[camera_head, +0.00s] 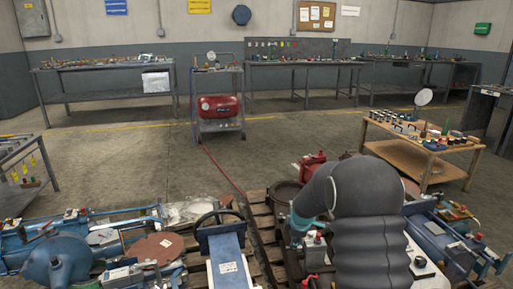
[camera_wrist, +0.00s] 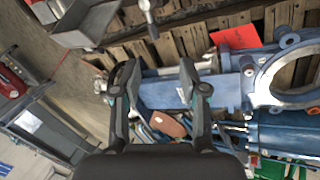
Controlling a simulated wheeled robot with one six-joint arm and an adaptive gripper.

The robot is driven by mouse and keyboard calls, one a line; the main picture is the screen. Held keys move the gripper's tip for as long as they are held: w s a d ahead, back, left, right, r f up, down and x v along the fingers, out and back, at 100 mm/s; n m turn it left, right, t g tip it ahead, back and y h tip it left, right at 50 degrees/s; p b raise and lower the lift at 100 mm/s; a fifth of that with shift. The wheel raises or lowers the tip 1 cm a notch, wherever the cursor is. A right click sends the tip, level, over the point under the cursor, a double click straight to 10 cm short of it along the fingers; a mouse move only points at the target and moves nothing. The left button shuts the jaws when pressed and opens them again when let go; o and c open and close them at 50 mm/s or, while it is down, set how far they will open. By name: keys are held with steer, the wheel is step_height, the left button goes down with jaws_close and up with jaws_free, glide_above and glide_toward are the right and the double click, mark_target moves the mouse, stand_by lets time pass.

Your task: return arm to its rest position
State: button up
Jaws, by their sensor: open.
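My gripper (camera_wrist: 155,82) shows in the wrist view with its two dark fingers apart and nothing between them. Below and beyond the fingers lie a blue metal part with a large ring (camera_wrist: 268,80) and wooden pallet slats (camera_wrist: 195,36). I cannot tell whether the fingers touch anything. In the head view my thick dark arm rises in the lower right, bent over the pallets, and its gripper cannot be made out there.
Pallets loaded with blue machinery (camera_head: 70,258) and a blue valve (camera_head: 228,262) fill the foreground. A wooden table (camera_head: 408,150) stands at right. A cart with a red compressor (camera_head: 220,106) stands before the back benches (camera_head: 300,64). The middle floor (camera_head: 110,150) is clear.

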steer(key=s+f+m+g, duration=0.2)
steer(key=s+m, duration=0.3)
steer(key=s, duration=0.2)
steer(key=s+r+m+t, duration=0.1)
steer(key=s+r+m, duration=0.2)
steer(key=s+r, duration=0.5)
steer(key=s+r+m+t, duration=0.1)
steer(key=s+r+m, duration=0.3)
steer(key=s+r, duration=0.4)
steer(key=s+r+m, duration=0.4)
steer(key=s+r, duration=0.4)
steer(key=s, duration=1)
steer(key=shift+s+r+t, duration=0.2)
steer(key=shift+s+t, duration=0.2)
